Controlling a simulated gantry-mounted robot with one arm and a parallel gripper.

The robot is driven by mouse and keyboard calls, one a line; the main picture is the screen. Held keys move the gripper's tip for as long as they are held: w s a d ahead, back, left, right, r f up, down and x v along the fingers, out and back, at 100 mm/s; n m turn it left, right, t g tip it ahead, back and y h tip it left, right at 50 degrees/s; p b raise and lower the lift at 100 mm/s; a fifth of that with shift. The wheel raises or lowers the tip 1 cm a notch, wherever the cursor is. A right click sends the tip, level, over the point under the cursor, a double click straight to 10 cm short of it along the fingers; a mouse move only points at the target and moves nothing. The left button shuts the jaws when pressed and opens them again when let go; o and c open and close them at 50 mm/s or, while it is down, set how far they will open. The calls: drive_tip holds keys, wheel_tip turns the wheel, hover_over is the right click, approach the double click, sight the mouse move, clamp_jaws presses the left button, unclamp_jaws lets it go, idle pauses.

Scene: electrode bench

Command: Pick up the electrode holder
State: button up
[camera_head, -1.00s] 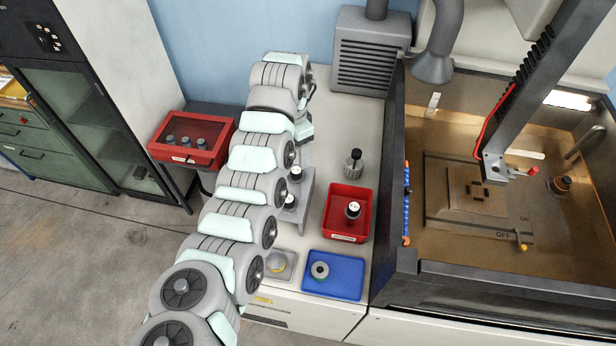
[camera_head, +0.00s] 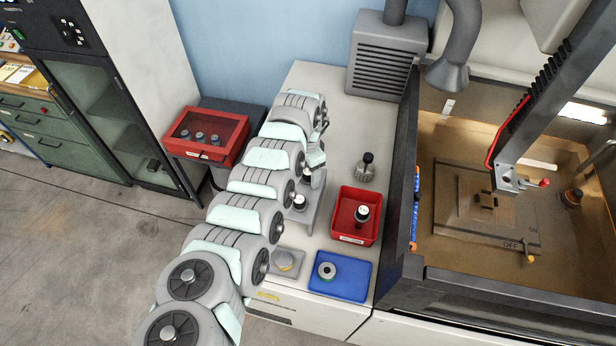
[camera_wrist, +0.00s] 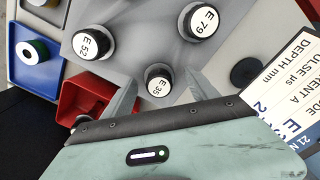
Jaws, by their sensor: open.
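In the wrist view, several upright electrode holders with black rims and white labelled caps stand on a grey rack: E 52 (camera_wrist: 90,42), E 79 (camera_wrist: 200,20) and E 35 (camera_wrist: 158,82). My gripper (camera_wrist: 162,76) is open and empty. Its two fingers appear on either side of E 35 in the picture; I cannot tell the height gap. In the head view, my arm's end hangs over the grey rack (camera_head: 312,215) and partly hides it; one holder there (camera_head: 300,203) shows clearly. Another holder (camera_head: 361,215) is in the red tray (camera_head: 347,239), and one (camera_head: 366,167) stands on the bench.
A blue tray (camera_head: 352,290) holds a round ring-like part (camera_head: 327,271). A grey plate (camera_head: 287,262) lies left of it. The machine tank wall (camera_head: 402,240) bounds the bench on the right. In the wrist view, a printed card (camera_wrist: 290,70) is at the right.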

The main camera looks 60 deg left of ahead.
clamp_jaws()
idle(0.7)
